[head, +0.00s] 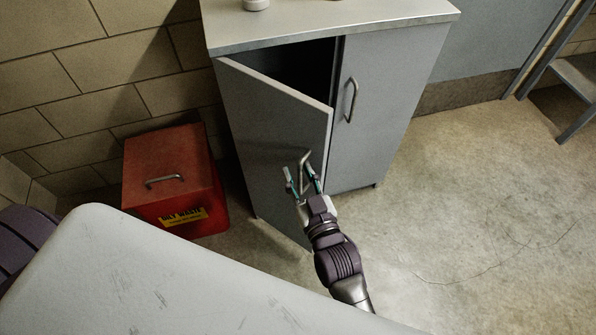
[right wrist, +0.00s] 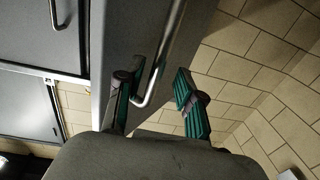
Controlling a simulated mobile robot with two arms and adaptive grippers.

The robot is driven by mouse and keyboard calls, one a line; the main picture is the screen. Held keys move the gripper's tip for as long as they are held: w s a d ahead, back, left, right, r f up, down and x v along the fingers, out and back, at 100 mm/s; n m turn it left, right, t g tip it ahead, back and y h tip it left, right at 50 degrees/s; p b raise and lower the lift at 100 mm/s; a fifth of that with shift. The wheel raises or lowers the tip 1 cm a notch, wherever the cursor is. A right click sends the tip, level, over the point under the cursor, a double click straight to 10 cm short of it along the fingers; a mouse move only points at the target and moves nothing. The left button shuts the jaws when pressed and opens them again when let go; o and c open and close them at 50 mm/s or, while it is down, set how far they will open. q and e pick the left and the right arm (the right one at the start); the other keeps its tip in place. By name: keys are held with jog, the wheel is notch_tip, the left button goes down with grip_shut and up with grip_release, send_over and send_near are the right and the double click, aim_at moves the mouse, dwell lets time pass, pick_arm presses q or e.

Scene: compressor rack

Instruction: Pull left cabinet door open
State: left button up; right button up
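The grey cabinet's left door (head: 275,125) stands partly open, swung out toward me, with a dark gap behind its top edge. Its bar handle (head: 304,160) is near the free edge and also shows in the right wrist view (right wrist: 163,65). My right gripper (head: 303,179) is at this handle, its fingers apart on either side of it. In the right wrist view the gripper (right wrist: 155,95) is open, with the handle's bent end between the fingers, closer to the left finger. Firm contact cannot be told. My left gripper is not in view.
The cabinet's right door (head: 380,105) is shut. A red oily-waste bin (head: 165,155) stands left of the cabinet by the block wall. A pale, scuffed surface (head: 150,275) fills the lower left foreground. The concrete floor (head: 480,200) on the right is clear.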

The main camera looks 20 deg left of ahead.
jog(key=v, duration=1.1)
jog(key=shift+s, duration=0.2)
jog(key=shift+d, duration=0.1)
jog(key=shift+c, duration=0.3)
